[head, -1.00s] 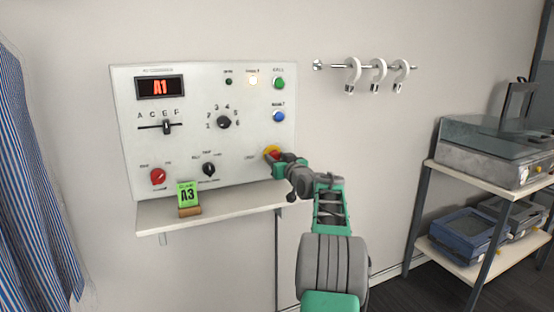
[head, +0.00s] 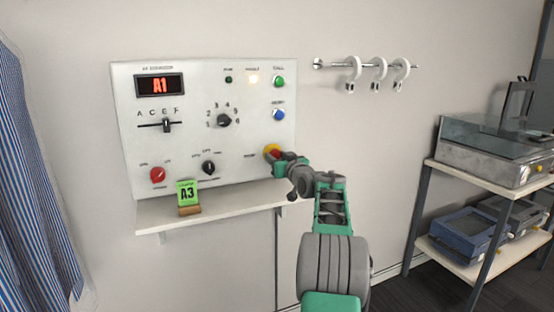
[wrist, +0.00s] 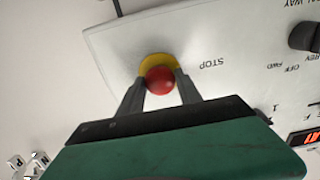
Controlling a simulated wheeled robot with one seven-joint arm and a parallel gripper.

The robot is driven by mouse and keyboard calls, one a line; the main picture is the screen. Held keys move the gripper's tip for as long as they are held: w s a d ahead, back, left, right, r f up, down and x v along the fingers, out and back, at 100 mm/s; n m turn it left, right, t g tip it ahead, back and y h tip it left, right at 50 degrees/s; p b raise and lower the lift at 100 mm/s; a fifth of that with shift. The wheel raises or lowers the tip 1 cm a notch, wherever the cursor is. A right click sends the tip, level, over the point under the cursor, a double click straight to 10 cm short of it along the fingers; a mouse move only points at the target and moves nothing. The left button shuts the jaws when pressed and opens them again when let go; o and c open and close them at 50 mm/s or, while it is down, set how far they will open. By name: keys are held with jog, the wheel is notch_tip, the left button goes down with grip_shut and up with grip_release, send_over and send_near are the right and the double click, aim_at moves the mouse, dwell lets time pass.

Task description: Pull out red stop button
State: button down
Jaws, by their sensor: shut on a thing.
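The red stop button (wrist: 160,81) with its yellow collar (wrist: 155,62) sits on the white control panel (head: 240,90), at the panel's lower right corner. The word STOP is printed beside it in the wrist view. My gripper (wrist: 160,90) is shut on the red button, one finger on each side of its head. In the head view the button (head: 271,151) shows just beyond my gripper (head: 276,157), which partly covers it. How far out the button stands from the collar is hard to tell.
The panel has a display reading A1 (head: 160,86), a slider, dials, a red knob (head: 157,174), and green and blue buttons. A shelf (head: 225,205) below holds a green A3 card (head: 188,193). A hook rail (head: 375,66) and a rack (head: 490,180) stand right.

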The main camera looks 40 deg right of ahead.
jog(key=shift+s+a+f+b, duration=0.15)
jog(key=shift+s+f+b, duration=0.05)
jog(key=shift+s+b, duration=0.4)
jog(key=c, duration=1.2)
grip_release()
jog(key=shift+c, duration=0.2)
jog(key=shift+o, duration=0.8)
jog(key=shift+s+r, duration=0.15)
jog(key=shift+s, duration=0.05)
jog(key=shift+o, duration=1.3)
jog(key=shift+w, duration=0.1)
